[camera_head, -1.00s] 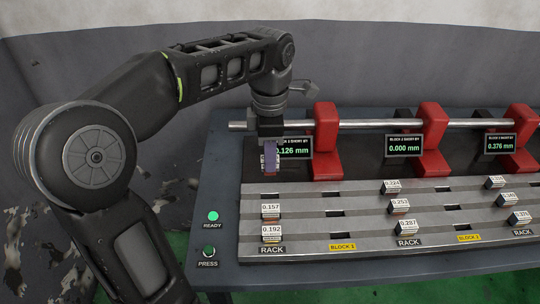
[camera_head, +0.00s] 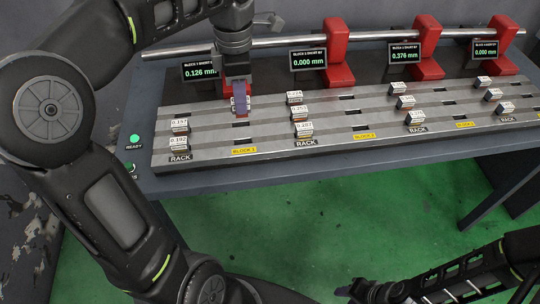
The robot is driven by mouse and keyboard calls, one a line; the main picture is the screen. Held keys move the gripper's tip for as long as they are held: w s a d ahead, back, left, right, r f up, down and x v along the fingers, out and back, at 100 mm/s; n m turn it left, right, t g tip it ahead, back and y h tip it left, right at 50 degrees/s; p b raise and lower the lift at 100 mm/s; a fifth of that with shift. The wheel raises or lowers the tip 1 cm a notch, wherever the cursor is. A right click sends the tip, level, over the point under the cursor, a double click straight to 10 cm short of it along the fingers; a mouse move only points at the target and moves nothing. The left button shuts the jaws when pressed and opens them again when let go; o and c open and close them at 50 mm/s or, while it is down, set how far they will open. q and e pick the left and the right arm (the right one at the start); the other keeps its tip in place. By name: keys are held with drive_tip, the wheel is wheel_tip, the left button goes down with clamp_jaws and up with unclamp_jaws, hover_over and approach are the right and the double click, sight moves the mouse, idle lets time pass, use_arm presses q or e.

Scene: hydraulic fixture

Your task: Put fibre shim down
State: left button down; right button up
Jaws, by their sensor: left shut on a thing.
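My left gripper (camera_head: 240,106) is shut on the fibre shim (camera_head: 249,103), a small block with a white label. The gripper's purple finger hides most of it, and its number is unreadable. The gripper points down at the back row of the grey slotted fixture plate (camera_head: 270,150), above the yellow BLOCK 1 label (camera_head: 244,151) column. I cannot tell whether the shim touches the plate. My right gripper (camera_head: 362,290) is at the bottom edge, low over the floor, dark and partly cut off; its jaws are unclear.
Labelled shims stand in rack columns, including 0.157 (camera_head: 179,125) and 0.192 (camera_head: 179,141) at left. Red clamps (camera_head: 338,50) on a steel bar (camera_head: 390,37) stand behind, with displays (camera_head: 308,58) before them. The READY lamp (camera_head: 134,139) glows green. Empty slots show between the racks.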

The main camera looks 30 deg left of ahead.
sight(240, 117)
use_arm(q)
drive_tip(key=shift+a+f, duration=0.1)
drive_tip(key=shift+a, duration=0.3)
drive_tip(key=f+b, duration=0.2)
drive_tip(key=f, duration=0.1)
drive_tip(key=shift+s+d, duration=0.1)
drive_tip(key=shift+d, duration=0.1)
wheel_tip(240, 117, down, 3)
drive_tip(key=shift+f, duration=0.1)
drive_tip(key=shift+f, duration=0.1)
drive_tip(key=shift+f, duration=1.8)
